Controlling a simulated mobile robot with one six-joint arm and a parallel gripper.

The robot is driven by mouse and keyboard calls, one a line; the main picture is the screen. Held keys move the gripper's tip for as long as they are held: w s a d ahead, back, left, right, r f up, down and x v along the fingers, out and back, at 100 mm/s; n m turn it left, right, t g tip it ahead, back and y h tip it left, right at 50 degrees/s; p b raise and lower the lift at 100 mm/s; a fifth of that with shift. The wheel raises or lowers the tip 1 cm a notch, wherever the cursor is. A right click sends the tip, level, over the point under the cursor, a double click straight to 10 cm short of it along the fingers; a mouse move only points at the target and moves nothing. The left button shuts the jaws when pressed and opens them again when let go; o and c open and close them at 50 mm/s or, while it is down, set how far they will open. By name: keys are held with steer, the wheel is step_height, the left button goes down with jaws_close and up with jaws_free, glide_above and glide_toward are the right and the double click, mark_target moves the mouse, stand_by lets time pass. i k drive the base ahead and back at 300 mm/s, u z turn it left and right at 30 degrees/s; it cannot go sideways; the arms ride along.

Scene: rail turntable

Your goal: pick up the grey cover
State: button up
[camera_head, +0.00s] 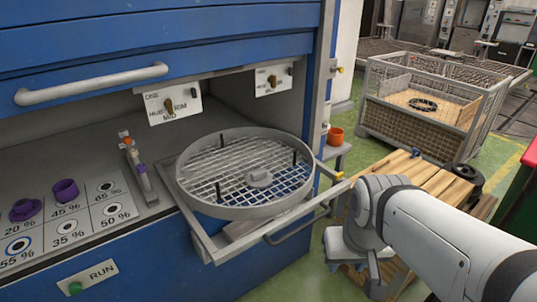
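A round grey mesh cover (228,160) with a small raised grip (259,177) at its middle lies in a round grey metal rim (195,198). Dark upright pegs stand around it. The rim sits on a pulled-out metal frame (212,243) at the front of the blue cabinet. My arm comes in from the lower right and ends right of the frame, apart from the cover. The light grey part at its end (345,245) looks like my gripper; its fingers cannot be made out. Nothing is seen held.
The frame's front handle (300,222) sticks out between the cover and my arm. Purple cups (65,191) stand on a marked panel at left. An orange cup (335,136) sits on a side shelf. A wooden pallet (435,180) and a mesh crate (425,125) stand behind my arm.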

mark_target(260, 179)
steer(key=u, duration=0.15)
steer(key=i, duration=0.9)
steer(key=z, duration=0.05)
